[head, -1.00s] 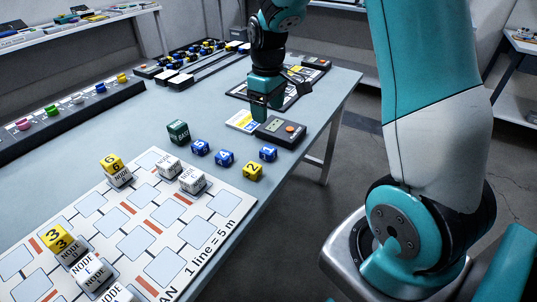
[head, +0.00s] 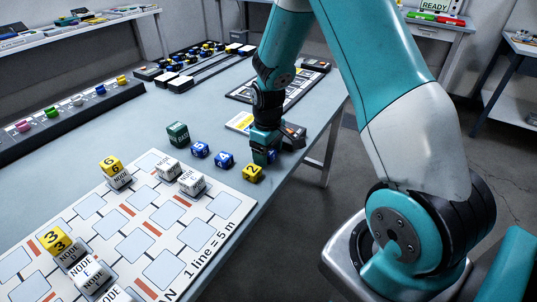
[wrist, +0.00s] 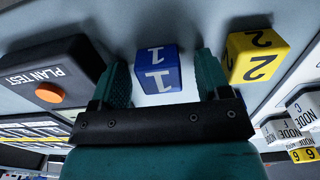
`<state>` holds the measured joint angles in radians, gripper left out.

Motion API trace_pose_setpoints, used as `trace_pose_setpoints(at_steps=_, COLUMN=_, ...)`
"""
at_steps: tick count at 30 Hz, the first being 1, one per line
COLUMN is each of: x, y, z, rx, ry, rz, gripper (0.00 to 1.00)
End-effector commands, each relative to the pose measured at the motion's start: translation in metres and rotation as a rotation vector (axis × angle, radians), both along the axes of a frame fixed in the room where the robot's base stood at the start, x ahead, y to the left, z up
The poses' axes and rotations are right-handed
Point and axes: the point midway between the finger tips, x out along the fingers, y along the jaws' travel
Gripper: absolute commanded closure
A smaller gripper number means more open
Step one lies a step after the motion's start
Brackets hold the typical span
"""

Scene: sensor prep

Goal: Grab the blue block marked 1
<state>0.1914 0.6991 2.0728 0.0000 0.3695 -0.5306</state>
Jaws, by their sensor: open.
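The blue block marked 1 (wrist: 158,72) sits on the table between the two fingers of my gripper (wrist: 162,80) in the wrist view, with a visible space to each finger. In the head view my gripper (head: 262,158) is low at the table's right edge and covers most of that block; a small blue part (head: 272,155) shows beside it. The gripper is open and holds nothing. The yellow block marked 2 (wrist: 257,57) stands just outside the right finger in the wrist view, and also shows in the head view (head: 252,173).
More blue blocks (head: 224,159) and a green block (head: 178,133) stand left of the gripper. A dark PLAN TEST box (wrist: 50,75) with an orange button lies close to the left finger. A white plan board (head: 225,206) with node blocks fills the near table.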

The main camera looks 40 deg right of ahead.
Motion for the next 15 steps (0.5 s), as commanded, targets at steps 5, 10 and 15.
trace_pose_setpoints(at_steps=5, x=0.0002, y=0.0001, z=0.0004, rx=0.000, ry=0.000, rz=0.000, gripper=0.34)
trace_pose_setpoints(at_steps=10, x=0.0002, y=0.0001, z=0.0005, rx=0.000, ry=0.000, rz=0.000, gripper=0.73)
trace_pose_setpoints(at_steps=15, x=0.0002, y=0.0001, z=0.0006, rx=0.000, ry=0.000, rz=0.000, gripper=0.83)
